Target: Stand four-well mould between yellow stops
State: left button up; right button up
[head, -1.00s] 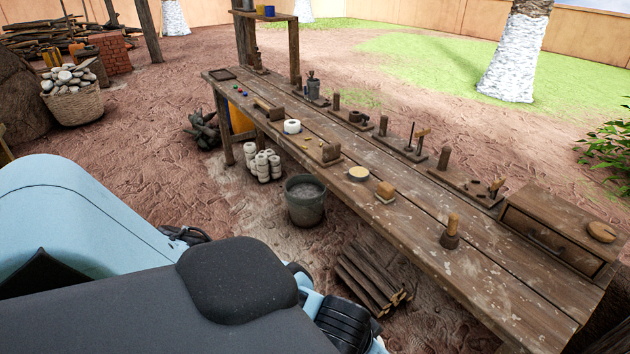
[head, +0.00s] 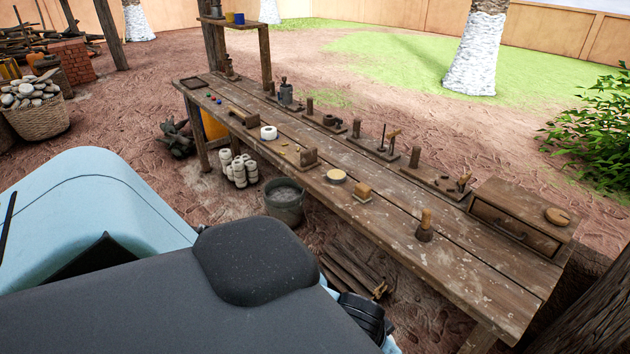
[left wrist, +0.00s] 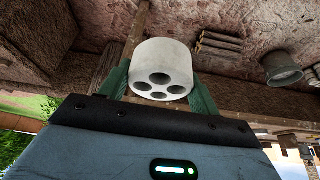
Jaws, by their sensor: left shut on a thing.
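The four-well mould (left wrist: 160,52) is a white cylinder with several round dark holes in the face turned to the left wrist camera. My left gripper (left wrist: 162,72) is shut on it, with a green finger on either side. In the head view the mould and both gripper tips are hidden or out of frame. Small yellowish bits (head: 284,143) lie on the bench left of a brown wooden block (head: 308,157). They are too small to tell whether they are the yellow stops.
The long plank bench (head: 450,290) carries a white ring (head: 268,132), a wooden-handled stamp (head: 425,225) and a drawer box (head: 515,218). A bucket (head: 284,201) and bundled sticks (head: 352,272) are on the ground before it. A dark trunk (head: 590,310) stands at lower right. The bench's front right top is bare.

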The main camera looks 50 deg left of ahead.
aim_at(289, 151)
jog(key=z, duration=0.5)
jog(key=k+j+z, duration=0.2)
jog(key=j, duration=0.15)
jog(key=j+z, duration=0.2)
jog(key=k+j+z, duration=0.2)
jog(key=j+z, duration=0.3)
jog(key=k+j+z, duration=0.25)
jog(key=z, duration=0.2)
jog(key=k+j+z, duration=0.3)
jog(key=z, duration=0.2)
jog(key=k+j+z, duration=0.3)
jog(key=k+z, duration=0.25)
jog(key=k, duration=0.15)
jog(key=k+z, duration=0.1)
jog(key=k, duration=0.65)
jog(key=k+u, duration=0.2)
jog(key=k, duration=0.55)
jog(key=k+j+u, duration=0.1)
jog(key=k+u, duration=0.15)
jog(key=k+j+u, duration=0.2)
jog(key=k, duration=0.2)
